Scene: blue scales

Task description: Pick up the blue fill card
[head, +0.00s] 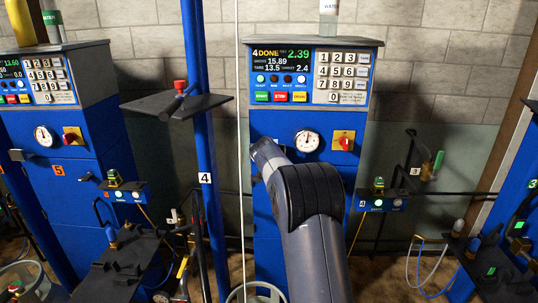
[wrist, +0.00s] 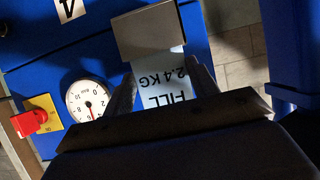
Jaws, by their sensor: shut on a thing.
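The fill card (wrist: 168,84) shows in the wrist view as a pale blue card, printed "FILL 2.4 KG", which appears upside down. Its far end goes into or behind a grey-beige holder (wrist: 158,32) on the blue cabinet front; I cannot tell how deep it sits. My gripper (wrist: 164,92) is shut on the card, one finger at each side edge. In the head view my arm hides the card and the fingers in front of the blue scale cabinet (head: 273,128).
A dial gauge (wrist: 87,100) and a red switch on a yellow plate (wrist: 30,122) are left of my gripper in the wrist view. A blue post (head: 205,150) with a dark shelf (head: 178,103) stands left of my arm. The display (head: 281,62) reads "DONE".

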